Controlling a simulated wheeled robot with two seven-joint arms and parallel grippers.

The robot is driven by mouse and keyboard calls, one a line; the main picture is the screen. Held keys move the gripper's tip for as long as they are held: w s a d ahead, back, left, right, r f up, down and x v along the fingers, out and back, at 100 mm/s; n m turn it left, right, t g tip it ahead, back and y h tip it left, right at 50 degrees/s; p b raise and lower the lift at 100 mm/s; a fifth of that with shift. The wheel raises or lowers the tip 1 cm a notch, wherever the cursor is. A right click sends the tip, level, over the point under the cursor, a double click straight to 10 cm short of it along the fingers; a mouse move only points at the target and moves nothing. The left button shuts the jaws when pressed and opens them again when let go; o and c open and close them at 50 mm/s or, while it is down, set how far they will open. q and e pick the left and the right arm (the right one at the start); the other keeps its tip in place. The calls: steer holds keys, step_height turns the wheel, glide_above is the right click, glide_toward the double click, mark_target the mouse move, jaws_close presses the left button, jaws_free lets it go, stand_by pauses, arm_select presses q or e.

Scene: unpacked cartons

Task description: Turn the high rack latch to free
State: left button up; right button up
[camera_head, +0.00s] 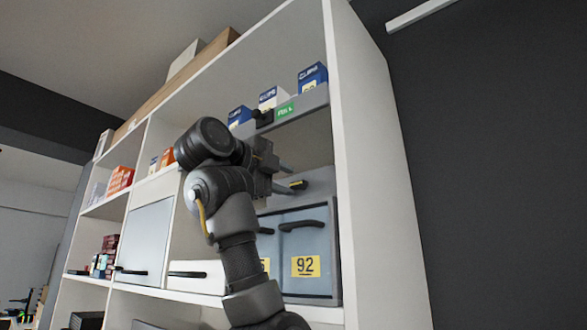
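The high rack (312,101) is a grey shelf strip in the upper right of the head view. A black latch (263,118) sits at its left end, beside a green label (285,110) with small pale lettering that I cannot read for certain. My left gripper (296,177) is below the latch and slightly to its right, apart from it. Its two fingers point right and stand apart with nothing between them. My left arm rises in front of the shelves and hides part of them. My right gripper is out of view.
Blue and white cartons (312,77) stand on the high rack. Grey bins with black handles, one labelled 92 (305,266), sit below my gripper. A white upright panel (375,180) bounds the right side. Orange cartons (120,179) stand on the left shelves.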

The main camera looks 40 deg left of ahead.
mark_target(296, 184)
arm_select(q)
steer(key=shift+w+r+p, duration=0.1)
steer(key=shift+w+p, duration=0.25)
steer(key=shift+w, duration=1.15)
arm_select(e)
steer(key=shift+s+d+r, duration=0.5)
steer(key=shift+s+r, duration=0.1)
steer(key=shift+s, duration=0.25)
arm_select(q)
jaws_close()
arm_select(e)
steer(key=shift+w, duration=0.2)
